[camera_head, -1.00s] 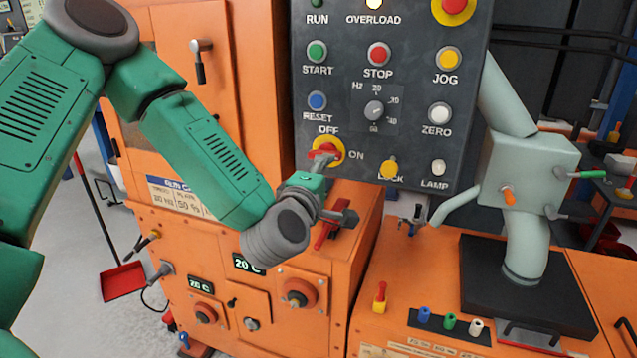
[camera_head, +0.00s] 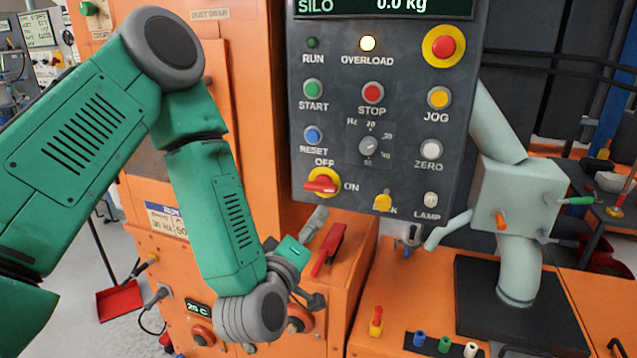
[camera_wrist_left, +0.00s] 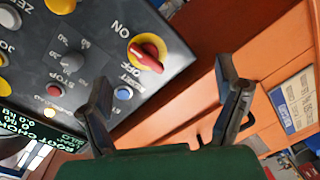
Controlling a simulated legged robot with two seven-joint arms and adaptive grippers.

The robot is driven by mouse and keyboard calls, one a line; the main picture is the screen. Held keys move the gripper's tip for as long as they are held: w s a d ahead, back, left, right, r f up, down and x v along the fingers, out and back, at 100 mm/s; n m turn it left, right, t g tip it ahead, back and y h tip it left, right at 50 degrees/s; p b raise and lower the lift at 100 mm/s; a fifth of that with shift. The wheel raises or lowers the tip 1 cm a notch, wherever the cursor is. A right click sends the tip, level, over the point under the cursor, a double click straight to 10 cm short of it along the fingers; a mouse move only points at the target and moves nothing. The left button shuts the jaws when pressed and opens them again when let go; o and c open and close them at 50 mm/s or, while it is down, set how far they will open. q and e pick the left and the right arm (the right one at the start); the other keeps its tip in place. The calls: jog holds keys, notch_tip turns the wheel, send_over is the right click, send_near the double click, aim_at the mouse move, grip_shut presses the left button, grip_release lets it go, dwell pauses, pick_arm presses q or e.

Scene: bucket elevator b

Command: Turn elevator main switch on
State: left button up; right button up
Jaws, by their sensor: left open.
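The main switch (camera_head: 323,183) is a red rotary handle on a round yellow base, at the lower left of the dark control panel. OFF is printed above it and ON to its right. The handle lies roughly horizontal, in line with the ON label. In the wrist view the switch (camera_wrist_left: 148,52) shows unobstructed, just beyond the fingers. My left gripper (camera_head: 317,258) is below the switch, apart from it, open and empty. Both its fingers (camera_wrist_left: 165,75) show spread in the wrist view. My right gripper is not in view.
The panel (camera_head: 410,195) carries several buttons, a dial and a yellow lock knob (camera_head: 383,201). A red handle (camera_head: 328,250) on the orange cabinet is close behind my left fingers. A pale pipe fitting (camera_head: 515,195) stands at the right. The overload lamp (camera_head: 367,44) is lit.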

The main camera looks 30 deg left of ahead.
aim_at(321, 190)
pick_arm(q)
jog(key=w+a+r+m+p, duration=0.1)
jog(key=w+m+p, duration=0.1)
jog(key=w+m, duration=0.1)
jog(key=w+a+m+p, duration=0.2)
jog(key=w+m+p, duration=0.1)
jog(key=w+m, duration=0.1)
jog(key=w+a+r+m+p, duration=0.1)
jog(key=w+m+p, duration=0.2)
jog(key=w+m, duration=0.1)
jog(key=shift+w+a+r+t, duration=0.2)
jog(key=shift+w+r+t, duration=0.1)
jog(key=shift+w+t, duration=0.15)
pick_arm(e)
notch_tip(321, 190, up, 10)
pick_arm(q)
jog(key=shift+c, duration=0.3)
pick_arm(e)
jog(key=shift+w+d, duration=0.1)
pick_arm(q)
jog(key=c, duration=1)
jog(key=shift+m, duration=0.6)
jog(key=shift+c, duration=0.2)
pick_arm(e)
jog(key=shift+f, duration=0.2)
